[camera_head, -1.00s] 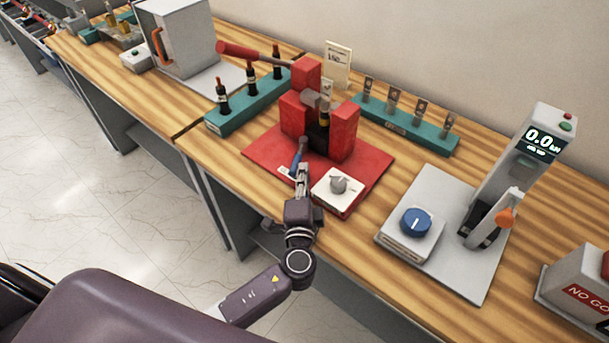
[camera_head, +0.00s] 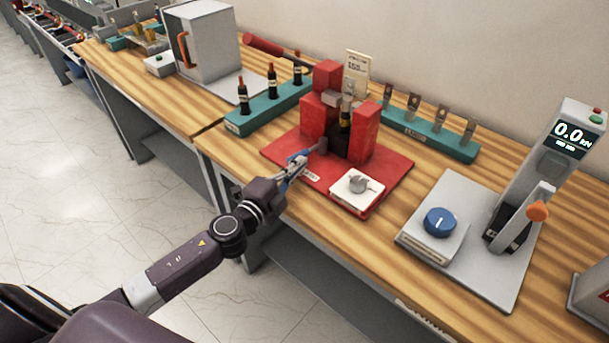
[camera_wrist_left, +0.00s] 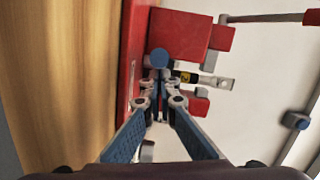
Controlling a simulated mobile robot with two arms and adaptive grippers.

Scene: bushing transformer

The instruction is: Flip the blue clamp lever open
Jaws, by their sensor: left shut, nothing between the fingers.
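The red press fixture (camera_head: 363,138) stands on a red base plate (camera_head: 392,178) on the bench. The blue clamp lever (camera_head: 300,155) is at the fixture's front left, low over the plate and partly hidden by my gripper. My left gripper (camera_head: 298,165) is right at the lever, with its fingers shut and nothing between them. In the left wrist view, the lever's blue round end (camera_wrist_left: 159,58) shows just beyond the fingertips (camera_wrist_left: 159,82). I cannot tell if they touch. A dark bushing (camera_head: 344,122) stands inside the fixture. My right gripper is not in view.
A white box with a grey knob (camera_head: 359,185) sits on the plate's front right. A teal rack of bushings (camera_head: 262,110) is behind left, another teal rack (camera_head: 430,136) behind right. A grey tester with a blue knob (camera_head: 440,221) stands right.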

